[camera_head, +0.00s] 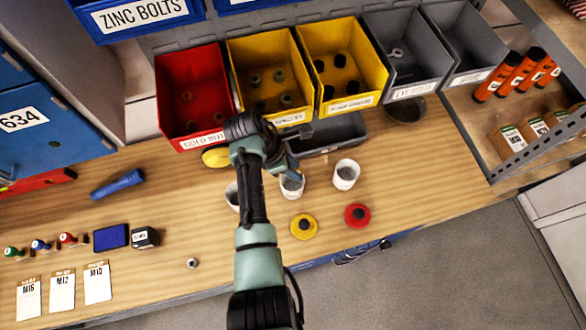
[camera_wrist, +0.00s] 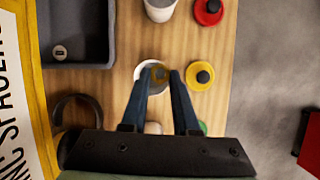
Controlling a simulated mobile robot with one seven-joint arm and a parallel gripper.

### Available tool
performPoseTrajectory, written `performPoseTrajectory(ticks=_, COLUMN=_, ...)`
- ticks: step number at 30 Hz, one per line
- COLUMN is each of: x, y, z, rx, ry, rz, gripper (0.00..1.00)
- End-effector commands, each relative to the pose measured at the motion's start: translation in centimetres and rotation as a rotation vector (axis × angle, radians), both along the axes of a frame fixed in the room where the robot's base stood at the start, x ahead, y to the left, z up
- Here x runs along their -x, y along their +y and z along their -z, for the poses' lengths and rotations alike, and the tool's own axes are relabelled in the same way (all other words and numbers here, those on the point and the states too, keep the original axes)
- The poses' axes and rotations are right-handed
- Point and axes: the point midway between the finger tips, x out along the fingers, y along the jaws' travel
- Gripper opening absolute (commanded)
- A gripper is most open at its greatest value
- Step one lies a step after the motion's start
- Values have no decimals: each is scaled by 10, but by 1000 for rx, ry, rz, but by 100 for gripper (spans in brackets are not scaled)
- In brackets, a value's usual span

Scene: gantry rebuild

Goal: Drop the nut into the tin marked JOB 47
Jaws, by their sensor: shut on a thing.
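My gripper (camera_head: 291,176) (camera_wrist: 160,74) is shut on a small brassy nut (camera_wrist: 159,73), seen between the fingertips in the wrist view. The fingertips are over the middle white tin (camera_head: 291,188), whose rim (camera_wrist: 139,72) shows around them. How high the nut is above the rim is hard to tell. A right white tin (camera_head: 346,175) also shows in the wrist view (camera_wrist: 160,8). A left white tin (camera_head: 232,197) is partly hidden by my arm. I cannot read any tin's marking, so which is JOB 47 is unclear.
A yellow lid-like disc (camera_head: 303,227) and a red one (camera_head: 358,215) lie in front of the tins. A dark grey tray (camera_head: 328,137) lies behind them. Red (camera_head: 192,90), yellow and grey bins line the back. A loose nut (camera_head: 192,263) lies at front left.

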Motion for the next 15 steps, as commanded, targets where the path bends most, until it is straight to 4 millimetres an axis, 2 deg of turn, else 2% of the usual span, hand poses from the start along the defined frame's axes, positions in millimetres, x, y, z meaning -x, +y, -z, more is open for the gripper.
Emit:
performPoseTrajectory(ticks=8, x=0, y=1, z=21, rx=0, ry=-2, rz=-6, gripper=0)
performPoseTrajectory(ticks=15, x=0, y=1, z=49, rx=0, ry=-1, rz=-5, gripper=0)
